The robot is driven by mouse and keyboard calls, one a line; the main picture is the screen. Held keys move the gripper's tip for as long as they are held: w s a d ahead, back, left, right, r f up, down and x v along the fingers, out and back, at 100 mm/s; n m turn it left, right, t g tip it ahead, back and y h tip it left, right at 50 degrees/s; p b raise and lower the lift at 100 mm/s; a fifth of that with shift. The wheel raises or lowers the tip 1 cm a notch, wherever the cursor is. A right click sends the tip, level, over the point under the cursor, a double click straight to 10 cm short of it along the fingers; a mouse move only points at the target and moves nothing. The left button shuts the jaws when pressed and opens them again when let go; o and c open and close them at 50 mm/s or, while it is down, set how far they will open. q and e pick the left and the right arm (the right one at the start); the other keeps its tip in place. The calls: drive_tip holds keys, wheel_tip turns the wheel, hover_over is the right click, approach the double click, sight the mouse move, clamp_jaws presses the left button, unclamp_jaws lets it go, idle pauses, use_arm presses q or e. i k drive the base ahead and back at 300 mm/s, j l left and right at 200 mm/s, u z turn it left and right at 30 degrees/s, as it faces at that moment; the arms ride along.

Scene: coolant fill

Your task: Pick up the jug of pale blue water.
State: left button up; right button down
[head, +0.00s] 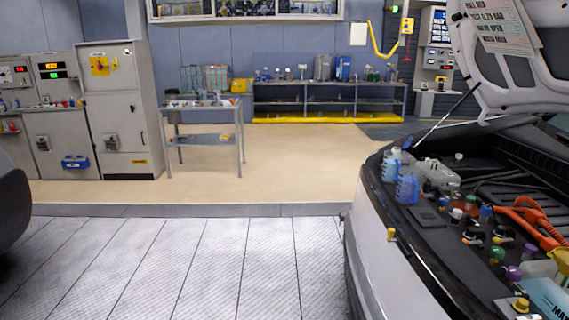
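A pale blue, see-through jug (390,169) stands upright at the far left corner of the open car's engine bay. A deeper blue jug (406,189) stands just in front of it and to its right, and the two overlap in the picture. The jugs are small in the head view, so their handles and fill levels are hard to make out. Neither of my grippers is in view.
The car (368,240) fills the right side, its raised hood (505,60) above the bay. Colored caps and an orange cable (530,222) crowd the bay. A grey table (203,107) stands farther back. The metal floor (200,265) left of the car is clear.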

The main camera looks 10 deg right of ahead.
sight(392, 162)
drive_tip(key=i+j, duration=0.2)
drive_tip(key=i, duration=0.25)
drive_tip(key=i+j, duration=0.25)
drive_tip(key=i, duration=0.2)
drive_tip(key=i+j, duration=0.2)
drive_tip(key=i, duration=0.2)
drive_tip(key=i+j+z, duration=0.1)
drive_tip(key=i+j, duration=0.15)
drive_tip(key=i, duration=0.2)
